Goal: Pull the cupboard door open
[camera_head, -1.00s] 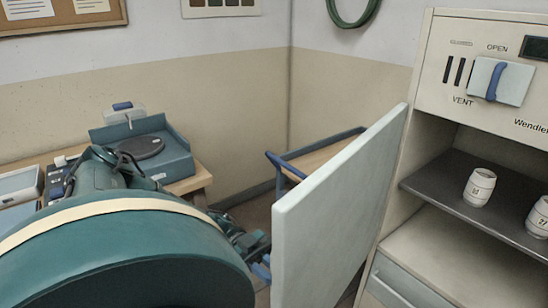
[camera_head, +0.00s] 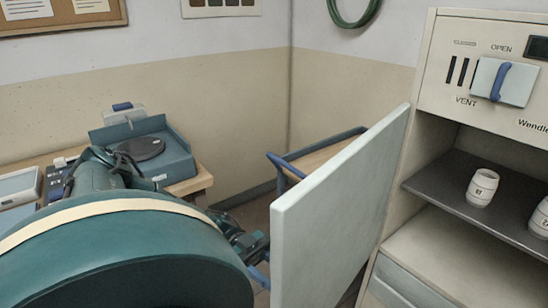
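The cupboard (camera_head: 412,178) stands at the right, and its pale door (camera_head: 335,215) is swung wide open, projecting toward me. Its shelf (camera_head: 440,193) and inside are exposed. My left arm reaches in from the left, and my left gripper (camera_head: 256,258) is beside the door's near edge, on its left side. The fingers are partly hidden by my arm and the door. A blue piece shows low beside the gripper; I cannot tell whether it is the door's handle or held. My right gripper is not in view.
White numbered jars stand on the shelf, one at its middle (camera_head: 482,188). A blue-framed cart (camera_head: 310,157) stands behind the door. A wooden bench (camera_head: 190,184) at the left carries a teal scale-like device (camera_head: 175,160). Some floor is clear between bench and door.

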